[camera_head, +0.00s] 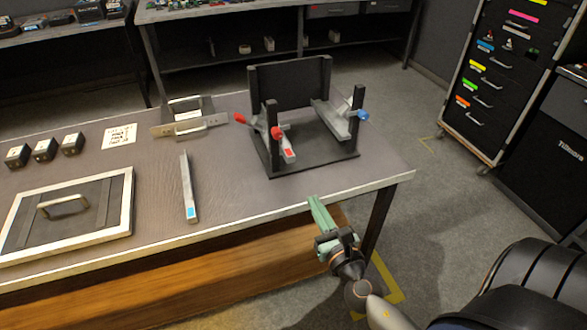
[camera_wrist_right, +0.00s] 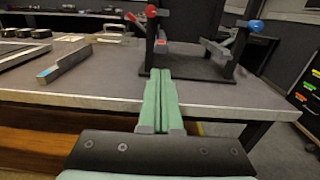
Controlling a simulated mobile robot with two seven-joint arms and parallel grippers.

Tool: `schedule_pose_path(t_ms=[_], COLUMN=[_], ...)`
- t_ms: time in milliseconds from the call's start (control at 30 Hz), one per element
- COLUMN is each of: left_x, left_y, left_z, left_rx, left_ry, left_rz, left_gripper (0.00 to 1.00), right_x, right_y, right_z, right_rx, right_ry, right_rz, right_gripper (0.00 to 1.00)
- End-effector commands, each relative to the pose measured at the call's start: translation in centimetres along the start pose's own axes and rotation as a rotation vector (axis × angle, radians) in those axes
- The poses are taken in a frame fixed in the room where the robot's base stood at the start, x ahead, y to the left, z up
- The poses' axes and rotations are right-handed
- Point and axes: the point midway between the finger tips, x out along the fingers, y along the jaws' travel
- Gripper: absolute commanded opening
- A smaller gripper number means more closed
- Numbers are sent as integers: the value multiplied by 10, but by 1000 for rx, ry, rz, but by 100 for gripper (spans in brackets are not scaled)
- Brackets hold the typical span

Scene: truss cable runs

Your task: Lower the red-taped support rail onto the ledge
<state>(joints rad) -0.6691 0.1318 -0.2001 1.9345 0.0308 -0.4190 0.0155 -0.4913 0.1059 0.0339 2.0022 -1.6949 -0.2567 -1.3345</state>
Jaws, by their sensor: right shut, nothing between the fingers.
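A dark stand (camera_head: 312,167) sits near the table's right end, with upright posts and a back panel. The grey red-taped support rail (camera_head: 283,144) is at its left post, with a red tape patch on its near end. Red knobs (camera_head: 277,132) are beside it. The rail also shows in the right wrist view (camera_wrist_right: 161,47). I cannot make out what its ends rest on, nor the ledge clearly. My right gripper (camera_head: 314,199) is in front of the table edge, apart from the stand. Its green fingers (camera_wrist_right: 160,72) are together and empty. My left gripper is out of view.
A second grey rail (camera_head: 329,120) with a blue knob (camera_head: 362,115) is on the stand's right side. A loose blue-taped bar (camera_head: 187,185) lies on the table (camera_head: 230,170) to the left. A framed panel (camera_head: 120,215) lies farther left. Table space before the stand is clear.

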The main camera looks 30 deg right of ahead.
Motion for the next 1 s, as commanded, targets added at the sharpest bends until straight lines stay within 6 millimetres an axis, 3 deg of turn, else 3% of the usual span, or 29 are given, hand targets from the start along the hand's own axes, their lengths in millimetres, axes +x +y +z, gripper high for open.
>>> schedule_pose_path(t_ms=[167, 700, 1000], left_x=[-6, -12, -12], left_y=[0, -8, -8], left_z=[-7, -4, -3], left_rx=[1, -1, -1], left_ry=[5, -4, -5], left_rz=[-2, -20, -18], left_gripper=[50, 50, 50], right_x=[19, 113, 137], right_y=[0, 0, 0], right_z=[3, 1, 0], right_rx=[1, 5, 4], right_ry=[-1, 0, 1], right_rz=[0, -1, 0], right_gripper=[0, 0, 0])
